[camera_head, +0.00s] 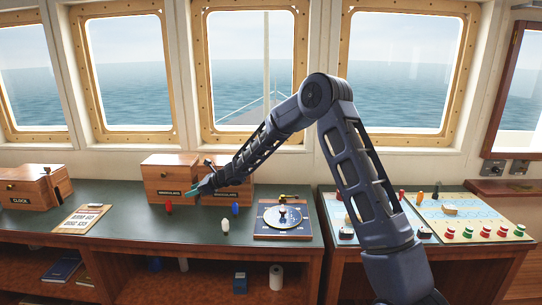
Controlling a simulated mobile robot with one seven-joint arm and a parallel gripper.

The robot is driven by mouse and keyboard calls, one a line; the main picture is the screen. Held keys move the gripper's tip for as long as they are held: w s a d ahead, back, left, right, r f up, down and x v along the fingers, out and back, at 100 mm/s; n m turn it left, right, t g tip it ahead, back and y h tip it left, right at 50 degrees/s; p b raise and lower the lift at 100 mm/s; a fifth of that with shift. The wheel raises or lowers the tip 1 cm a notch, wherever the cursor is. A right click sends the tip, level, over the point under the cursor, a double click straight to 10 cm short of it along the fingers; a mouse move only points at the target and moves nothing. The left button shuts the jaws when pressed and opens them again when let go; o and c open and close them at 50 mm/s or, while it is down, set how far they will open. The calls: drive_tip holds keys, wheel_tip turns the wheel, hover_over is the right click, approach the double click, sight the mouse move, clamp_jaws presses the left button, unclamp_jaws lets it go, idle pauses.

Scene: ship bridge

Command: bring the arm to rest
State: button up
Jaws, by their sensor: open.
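My arm rises from the lower right, bends at a high elbow and reaches down to the left. My gripper (197,190) is open, in front of the wooden box (174,170) at the back of the green counter (130,212). No object shows between its fingers. It hangs above the counter, up and to the right of a small red piece (168,208). My forearm hides part of the box front.
A white piece (225,226) and a blue piece (235,209) stand near the gripper. A round dial board (263,234) lies to their right. A clock box (28,188) and a card (78,219) are at left. A chart table (460,222) with small pieces is at right.

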drive_tip(key=w+d+r+m+t+h, duration=0.2)
drive_tip(key=d+r+m+t, duration=0.1)
drive_tip(key=d+r+m, duration=0.5)
drive_tip(key=w+d+r+m+t+h, duration=0.25)
drive_tip(key=d+r+m+t, duration=0.2)
drive_tip(key=d, duration=0.65)
drive_tip(key=s+d+r+m+h, duration=0.1)
drive_tip(key=d+r+m+h, duration=0.2)
drive_tip(key=d, duration=0.4)
drive_tip(key=s+d+r+m+t+h, duration=0.1)
drive_tip(key=d+r+m, duration=0.2)
drive_tip(key=d+m, duration=0.35)
drive_tip(key=s+d+r+m+h, duration=0.2)
drive_tip(key=d+r+m, duration=0.15)
drive_tip(key=d, duration=0.45)
drive_tip(key=s+d+r+m+g+h, duration=0.1)
drive_tip(key=s+d+m+g+h, duration=0.15)
drive_tip(key=s+d+m, duration=1.3)
drive_tip(key=s+d+f+m+g, duration=0.1)
drive_tip(key=s+d+m, duration=0.3)
drive_tip(key=s, duration=0.5)
drive_tip(key=s+d+f+m+g, duration=0.1)
drive_tip(key=s+d+f+m, duration=0.2)
drive_tip(key=s+m, duration=0.5)
drive_tip(key=shift+s+d+g, duration=0.3)
drive_tip(key=shift+s+d, duration=0.3)
drive_tip(key=shift+s, duration=0.05)
